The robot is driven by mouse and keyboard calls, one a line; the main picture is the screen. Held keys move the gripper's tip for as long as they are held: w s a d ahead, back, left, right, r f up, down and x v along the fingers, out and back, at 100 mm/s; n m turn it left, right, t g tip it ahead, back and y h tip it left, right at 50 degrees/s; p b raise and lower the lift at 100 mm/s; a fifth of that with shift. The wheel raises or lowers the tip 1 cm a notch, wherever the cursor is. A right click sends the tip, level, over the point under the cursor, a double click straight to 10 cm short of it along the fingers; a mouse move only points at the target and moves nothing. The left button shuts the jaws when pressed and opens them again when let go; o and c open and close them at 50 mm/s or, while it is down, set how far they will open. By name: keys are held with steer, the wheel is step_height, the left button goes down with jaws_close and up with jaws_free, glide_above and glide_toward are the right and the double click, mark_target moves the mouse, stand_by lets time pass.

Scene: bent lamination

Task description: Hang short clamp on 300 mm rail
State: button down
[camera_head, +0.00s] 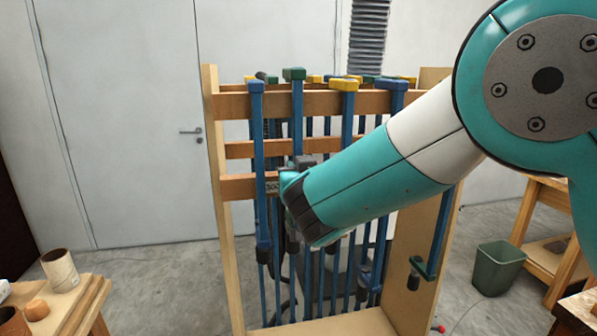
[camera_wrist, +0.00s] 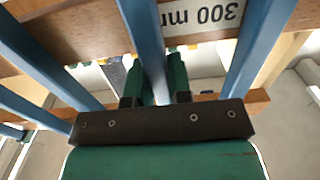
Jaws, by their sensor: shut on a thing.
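My gripper (camera_wrist: 154,75) shows at the bottom of the wrist view, its two green fingers shut on a blue clamp bar (camera_wrist: 144,28). In the head view the fingers are mostly hidden behind my wrist, at the left part of the rack. The held clamp's ends are outside the wrist view, and I cannot tell whether it rests on a rail. The 300 mm rail (camera_wrist: 90,38) is wooden and carries a white label reading "300 mm", upside down in the wrist view. In the head view this rail (camera_head: 236,187) is the lowest visible crosspiece, partly covered by my arm.
Several blue clamps with green, yellow or blue ends hang on the rack's upper rail (camera_head: 228,107), close around my gripper. The rack's right side panel (camera_head: 408,290) stands near another clamp (camera_head: 439,235). A green bin (camera_head: 497,268) and workbenches stand beside the rack.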

steer(key=shift+f+b, duration=0.15)
steer(key=shift+b, duration=0.25)
steer(key=shift+f+b, duration=0.8)
steer(key=shift+b, duration=0.1)
stand_by(0.4)
steer(key=c, duration=1)
jaws_free()
steer(key=shift+o, duration=0.2)
steer(key=shift+s+f, duration=0.1)
steer(key=shift+f, duration=0.1)
steer(key=b+v, duration=0.9)
steer(key=v, duration=0.8)
steer(key=shift+r, duration=0.3)
